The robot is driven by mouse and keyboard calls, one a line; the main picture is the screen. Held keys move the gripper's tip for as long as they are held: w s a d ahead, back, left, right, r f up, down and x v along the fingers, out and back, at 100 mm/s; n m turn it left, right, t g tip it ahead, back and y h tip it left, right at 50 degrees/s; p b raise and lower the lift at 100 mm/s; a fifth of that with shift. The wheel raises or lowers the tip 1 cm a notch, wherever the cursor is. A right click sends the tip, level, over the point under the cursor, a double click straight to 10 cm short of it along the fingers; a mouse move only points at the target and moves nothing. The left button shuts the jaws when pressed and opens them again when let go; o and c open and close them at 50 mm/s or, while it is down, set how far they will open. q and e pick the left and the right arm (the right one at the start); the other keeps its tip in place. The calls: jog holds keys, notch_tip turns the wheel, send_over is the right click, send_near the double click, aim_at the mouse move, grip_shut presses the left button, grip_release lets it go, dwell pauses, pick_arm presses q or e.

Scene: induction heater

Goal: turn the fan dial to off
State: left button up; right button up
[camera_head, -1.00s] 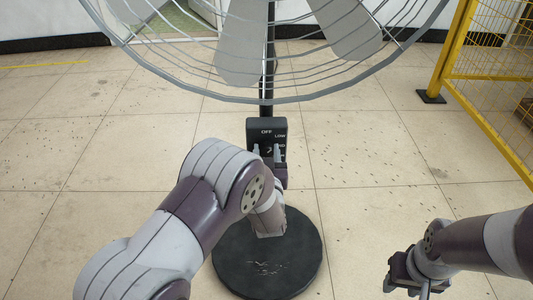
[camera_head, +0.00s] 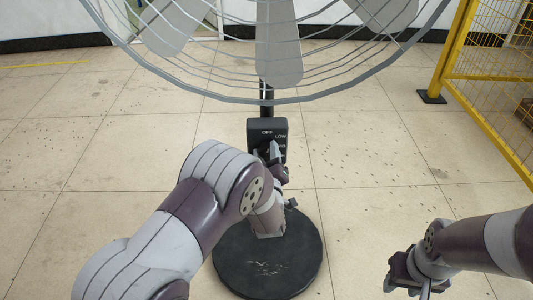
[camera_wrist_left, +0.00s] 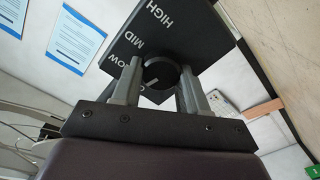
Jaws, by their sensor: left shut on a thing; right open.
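In the left wrist view the box (camera_wrist_left: 150,38) shows HIGH, MID and part of LOW; a further label is mostly covered. The round black dial (camera_wrist_left: 161,73) sits between the fingers of my left gripper (camera_wrist_left: 160,80), which is shut on it. In the head view my left gripper (camera_head: 273,152) is tilted in front of the box and hides the dial. Its exact setting is unclear. My right gripper (camera_head: 412,284) is open and empty at lower right.
The fan cage (camera_head: 270,101) spans the top above the box. The round black base (camera_head: 268,262) rests on the tiled floor, below my left forearm. A yellow mesh fence (camera_head: 490,90) stands at the right. The floor around the fan is mostly clear.

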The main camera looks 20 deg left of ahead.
pick_arm(q)
jog(key=shift+f+n, duration=0.15)
jog(key=shift+n, duration=1.05)
jog(key=o, duration=1.1)
jog(key=shift+c, duration=0.2)
jog(key=shift+s, duration=0.1)
jog(key=p+v, duration=0.5)
jog(key=v, duration=0.7)
jog(key=shift+s, duration=0.3)
